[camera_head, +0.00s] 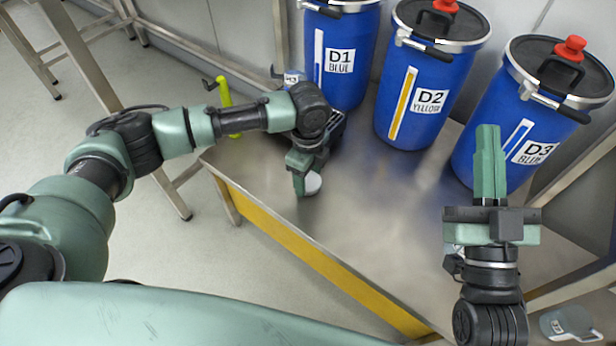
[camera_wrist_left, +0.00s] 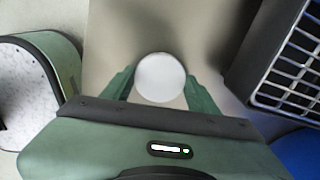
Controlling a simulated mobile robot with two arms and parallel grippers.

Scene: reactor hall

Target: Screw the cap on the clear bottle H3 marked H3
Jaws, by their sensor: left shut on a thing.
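A white round cap (camera_head: 313,183) is between the fingers of my left gripper (camera_head: 306,184), low over the front left of the steel table. It shows as a plain white disc in the left wrist view (camera_wrist_left: 160,78), with a finger of the left gripper (camera_wrist_left: 160,90) on each side. My left gripper is shut on it. A clear bottle (camera_head: 291,78) with a small label stands behind my left forearm, mostly hidden; its label is too small to read surely. My right gripper (camera_head: 490,135) has its fingers together, empty, above the table's right side.
Blue drums D1 (camera_head: 345,85), D2 (camera_head: 420,120) and D3 (camera_head: 480,165) stand along the back of the steel table (camera_head: 370,235). A dark rack (camera_wrist_left: 292,65) is beside my left gripper. A clear labelled container (camera_head: 567,322) is at lower right. The table's middle is clear.

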